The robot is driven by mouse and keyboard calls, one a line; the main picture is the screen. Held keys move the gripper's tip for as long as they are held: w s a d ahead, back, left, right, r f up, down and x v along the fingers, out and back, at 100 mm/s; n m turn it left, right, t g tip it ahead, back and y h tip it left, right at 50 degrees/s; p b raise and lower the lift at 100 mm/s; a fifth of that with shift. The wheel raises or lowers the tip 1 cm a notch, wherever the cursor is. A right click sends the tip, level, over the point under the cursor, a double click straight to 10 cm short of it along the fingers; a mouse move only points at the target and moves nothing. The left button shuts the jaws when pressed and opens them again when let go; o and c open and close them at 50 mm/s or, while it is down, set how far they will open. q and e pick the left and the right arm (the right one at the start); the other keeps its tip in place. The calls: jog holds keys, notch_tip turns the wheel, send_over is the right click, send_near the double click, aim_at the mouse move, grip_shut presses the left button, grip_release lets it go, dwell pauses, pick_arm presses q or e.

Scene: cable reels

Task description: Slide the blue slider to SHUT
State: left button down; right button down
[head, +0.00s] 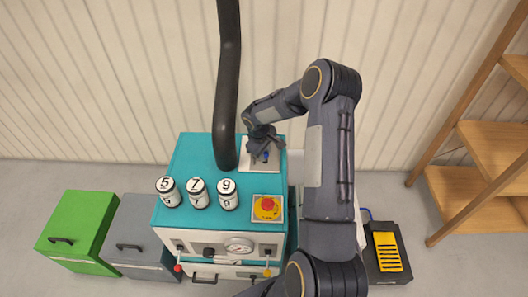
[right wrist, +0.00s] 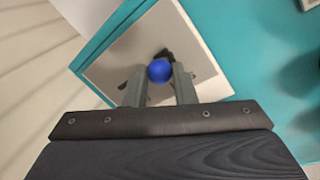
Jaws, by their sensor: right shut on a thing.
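The blue slider knob (right wrist: 159,71) sits between the two fingers of my right gripper (right wrist: 160,82) in the right wrist view. The gripper is shut on it. In the head view the right gripper (head: 264,146) reaches down onto a pale plate (head: 259,166) at the back right of the teal machine top, and a bit of the blue knob (head: 266,156) shows below it. The plate also shows in the right wrist view (right wrist: 112,73). A dark slot or stem shows just behind the knob. No SHUT label can be read. My left gripper is not in view.
A dark vertical pipe (head: 228,90) rises left of the plate. Green (head: 80,225) and grey (head: 140,235) cabinets stand left; a wooden shelf (head: 480,150) stands right.

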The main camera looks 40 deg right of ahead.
jog(key=shift+s+a, duration=0.15)
jog(key=c, duration=1.2)
grip_release()
jog(key=shift+s+a+r, duration=0.1)
jog(key=shift+a+r, duration=0.15)
jog(key=shift+r, duration=1.05)
jog(key=shift+s+a+r, duration=0.1)
jog(key=shift+a+r, duration=0.15)
jog(key=shift+r, duration=1)
jog(key=shift+s+a+r, duration=0.1)
jog(key=shift+a+r, duration=0.15)
jog(key=shift+r, duration=1.05)
jog(key=shift+w, duration=0.1)
